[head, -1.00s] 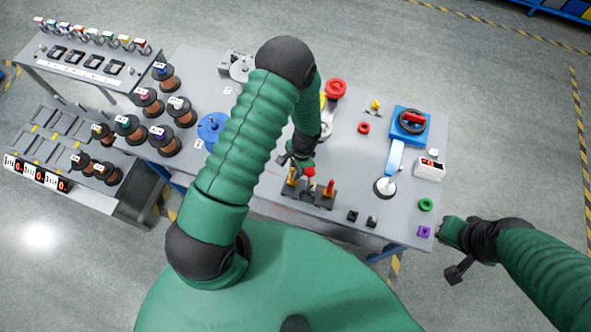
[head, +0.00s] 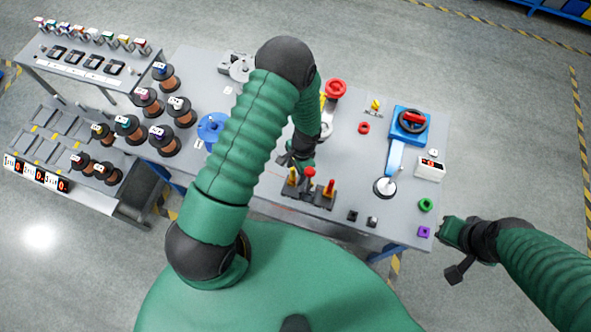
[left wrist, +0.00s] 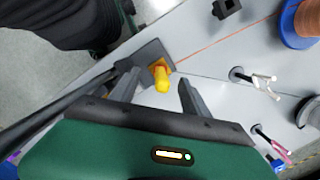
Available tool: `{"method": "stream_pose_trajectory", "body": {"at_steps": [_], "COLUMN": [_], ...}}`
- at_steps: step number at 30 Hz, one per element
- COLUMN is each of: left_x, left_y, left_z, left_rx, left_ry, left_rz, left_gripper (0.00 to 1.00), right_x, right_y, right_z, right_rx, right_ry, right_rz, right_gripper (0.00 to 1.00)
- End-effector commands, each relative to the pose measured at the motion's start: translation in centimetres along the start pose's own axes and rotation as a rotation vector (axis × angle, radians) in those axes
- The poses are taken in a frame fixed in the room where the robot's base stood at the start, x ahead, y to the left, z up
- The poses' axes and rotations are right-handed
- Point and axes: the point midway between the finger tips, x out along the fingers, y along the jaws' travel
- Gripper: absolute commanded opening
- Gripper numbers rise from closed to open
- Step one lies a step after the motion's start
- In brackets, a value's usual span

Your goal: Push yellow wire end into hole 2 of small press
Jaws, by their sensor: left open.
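My left gripper (head: 300,160) is over the near edge of the table, at a dark base (head: 322,196) with yellow and red upright parts. In the left wrist view, my left gripper (left wrist: 160,84) is open, with its fingers apart on either side of a yellow upright piece (left wrist: 161,78). The piece stands on a grey base (left wrist: 150,55); I cannot tell if a finger touches it. A thin copper-coloured wire (left wrist: 225,37) runs across the table toward this base. Which part is the small press, and its hole 2, I cannot tell. My right gripper (head: 455,245) is off the table's right edge.
Several copper spools (head: 175,110) stand on the left of the table (head: 345,150). A blue device with a red handle (head: 410,122) and a white display box (head: 430,168) are at right. Small black blocks (head: 352,216) lie near the front edge. My left arm hides the table's middle.

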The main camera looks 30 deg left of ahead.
Motion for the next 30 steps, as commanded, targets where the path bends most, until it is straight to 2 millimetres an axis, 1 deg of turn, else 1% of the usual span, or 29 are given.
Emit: {"method": "stream_pose_trajectory", "body": {"at_steps": [16, 30], "left_x": [-0.1, -2.9], "left_y": [0.0, 0.0], "left_z": [0.0, 0.0], "left_rx": [0.0, 0.001], "left_ry": [0.0, 0.0], "left_rz": [0.0, -0.001], "left_gripper": [0.55, 0.55], "right_x": [-0.1, -2.2], "right_y": [0.0, 0.0], "right_z": [0.0, -0.5], "right_rx": [0.0, 0.0], "right_ry": [0.0, 0.0], "right_rz": [0.0, 0.0], "right_gripper": [0.0, 0.0]}}
